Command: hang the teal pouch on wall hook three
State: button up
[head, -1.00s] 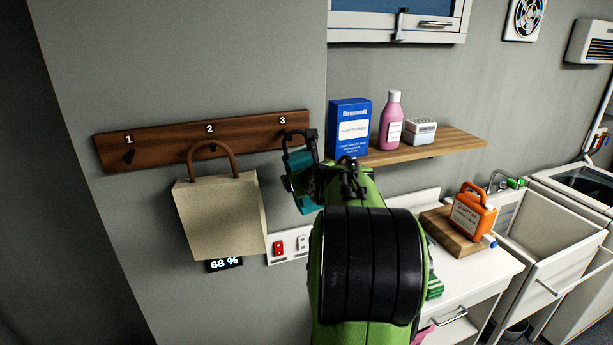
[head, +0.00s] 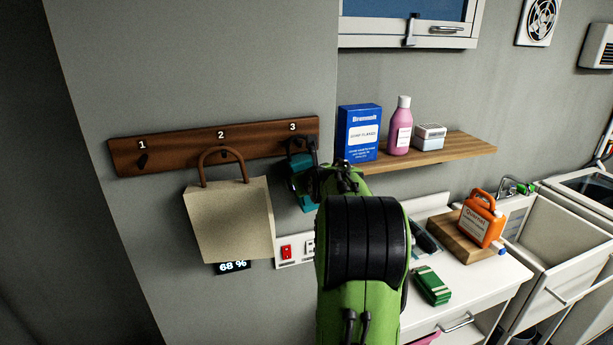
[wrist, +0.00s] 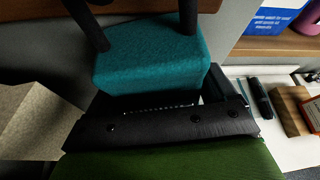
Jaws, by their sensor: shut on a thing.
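The teal pouch (head: 304,190) is up at the wall, just below the number 3 at the right end of the wooden hook board (head: 180,154). It also shows in the wrist view (wrist: 150,58), between my dark fingers. My gripper (head: 312,160) is shut on it; my arm covers part of the gripper and pouch in the head view. Hook three is hidden behind the gripper and pouch, so I cannot tell whether the pouch's loop touches it. Hook one (head: 143,160) is bare. A beige bag (head: 230,222) hangs by its brown handle at hook two.
A wooden shelf (head: 455,151) with a blue box (head: 359,134), a pink bottle (head: 400,128) and a small white box (head: 430,136) is close right of my gripper. A socket panel (head: 294,252) is below.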

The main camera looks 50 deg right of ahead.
jog(key=shift+r, duration=0.1)
dwell(0.3)
jog(key=o, duration=1)
